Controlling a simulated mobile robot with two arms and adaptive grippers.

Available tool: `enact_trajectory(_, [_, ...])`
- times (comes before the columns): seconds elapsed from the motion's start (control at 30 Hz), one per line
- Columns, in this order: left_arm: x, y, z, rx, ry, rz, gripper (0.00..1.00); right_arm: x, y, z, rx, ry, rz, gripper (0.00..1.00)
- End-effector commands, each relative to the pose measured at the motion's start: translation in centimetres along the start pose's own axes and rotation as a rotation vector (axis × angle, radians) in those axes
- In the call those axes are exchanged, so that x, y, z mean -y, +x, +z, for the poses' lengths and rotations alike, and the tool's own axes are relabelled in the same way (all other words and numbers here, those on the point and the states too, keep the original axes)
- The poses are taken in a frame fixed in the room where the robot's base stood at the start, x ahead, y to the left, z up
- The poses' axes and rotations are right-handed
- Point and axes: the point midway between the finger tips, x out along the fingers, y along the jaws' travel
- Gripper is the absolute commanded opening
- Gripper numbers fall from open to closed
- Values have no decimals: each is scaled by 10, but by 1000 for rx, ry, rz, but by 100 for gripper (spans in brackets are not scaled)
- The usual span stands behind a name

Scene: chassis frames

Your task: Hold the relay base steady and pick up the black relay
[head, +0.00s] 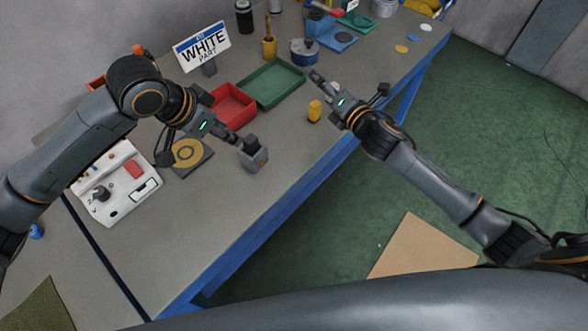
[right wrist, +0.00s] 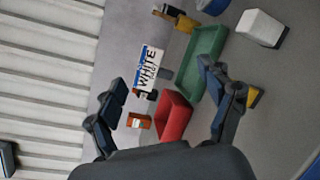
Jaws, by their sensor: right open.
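A small grey block with a reddish spot on its side, which looks like the relay base (head: 256,160), stands on the table in the head view. A dark piece on its top looks like the black relay (head: 250,142), but it is hard to separate from the fingers. My left gripper (head: 243,144) is right at the block, its fingertips against or just beside it; whether they are closed on it I cannot tell. My right gripper (head: 322,84) is open and empty, above the table to the upper right of the base. Its spread fingers show in the right wrist view (right wrist: 165,105).
A red tray (head: 233,117) and a green tray (head: 272,95) lie behind the base. A yellow block (head: 315,110) stands near my right gripper. A "WHITE PART" sign (head: 202,47) stands behind. A control box (head: 112,207) is at left. The table front of the base is clear.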

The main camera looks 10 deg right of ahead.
Motion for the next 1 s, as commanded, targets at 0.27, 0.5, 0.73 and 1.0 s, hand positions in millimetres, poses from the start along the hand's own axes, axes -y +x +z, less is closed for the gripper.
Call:
enact_trajectory(0.27, [0,0,0,0,0,0,38,-28,-75,-126,-309,-691,127,81])
enact_trajectory(0.5, [0,0,0,0,0,0,38,-26,-126,-173,-437,-961,212,81])
enact_trajectory(0.73, [0,0,0,0,0,0,38,-26,-121,-187,-454,-1001,230,81])
enact_trajectory(1.0, [0,0,0,0,0,0,38,-25,-76,-211,-454,-998,228,81])
